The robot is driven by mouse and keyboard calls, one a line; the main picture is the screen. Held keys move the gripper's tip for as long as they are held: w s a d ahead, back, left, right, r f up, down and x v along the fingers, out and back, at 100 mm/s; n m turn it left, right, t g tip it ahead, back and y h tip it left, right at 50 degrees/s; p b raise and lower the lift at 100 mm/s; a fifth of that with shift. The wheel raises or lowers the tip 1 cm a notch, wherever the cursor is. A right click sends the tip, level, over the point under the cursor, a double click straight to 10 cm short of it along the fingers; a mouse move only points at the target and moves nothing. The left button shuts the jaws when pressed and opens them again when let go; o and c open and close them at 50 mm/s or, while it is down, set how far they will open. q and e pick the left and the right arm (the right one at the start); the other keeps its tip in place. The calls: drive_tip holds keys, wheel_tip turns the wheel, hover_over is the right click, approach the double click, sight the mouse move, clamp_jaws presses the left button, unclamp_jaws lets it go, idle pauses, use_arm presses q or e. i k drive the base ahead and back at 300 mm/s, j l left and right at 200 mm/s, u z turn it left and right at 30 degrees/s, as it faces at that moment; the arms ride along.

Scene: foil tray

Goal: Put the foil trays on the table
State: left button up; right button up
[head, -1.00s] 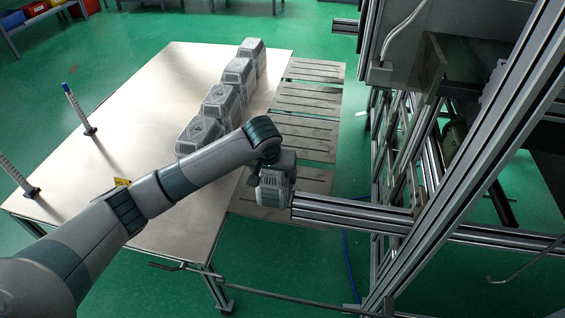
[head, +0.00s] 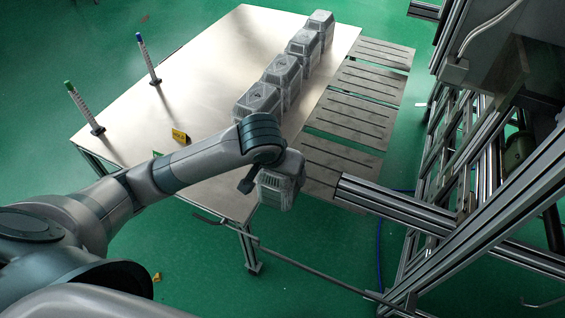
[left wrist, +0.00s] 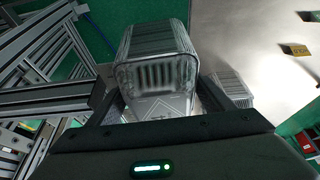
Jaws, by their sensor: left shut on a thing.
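My left gripper (left wrist: 157,112) is shut on a grey, ribbed stack of foil trays (left wrist: 158,70), which fills the middle of the left wrist view. In the head view this held stack (head: 280,188) hangs beside the table's right edge, near its front right corner, with my left wrist partly covering it. The table (head: 200,65) has a bare, pale metal top. Several similar foil tray stacks (head: 258,103) stand in a row along its right edge. One standing stack also shows in the left wrist view (left wrist: 232,88), right of the held one. My right gripper is not in view.
Slotted metal plates (head: 350,118) lie along the table's right side. A metal frame (head: 400,208) stands to the right, one beam close to the held stack. Two upright posts (head: 148,58) and a yellow sign (head: 179,135) stand on the table's left part. The table's middle is clear.

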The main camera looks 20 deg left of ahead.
sight(147, 122)
drive_tip(key=j+z, duration=0.15)
drive_tip(key=j, duration=0.45)
drive_tip(key=k+j+z, duration=0.15)
drive_tip(key=j, duration=0.4)
drive_tip(key=k+j+z, duration=0.1)
drive_tip(key=j, duration=0.45)
drive_tip(key=k+j+z, duration=0.15)
drive_tip(key=j, duration=0.4)
drive_tip(key=k+j+z, duration=0.15)
drive_tip(key=j, duration=0.35)
drive_tip(key=k+j+z, duration=0.15)
drive_tip(key=k+j, duration=0.15)
drive_tip(key=j, duration=0.2)
drive_tip(key=k+j+z, duration=0.15)
drive_tip(key=j, duration=0.35)
drive_tip(key=k+j+z, duration=0.1)
drive_tip(key=k+j, duration=0.25)
drive_tip(key=j, duration=0.1)
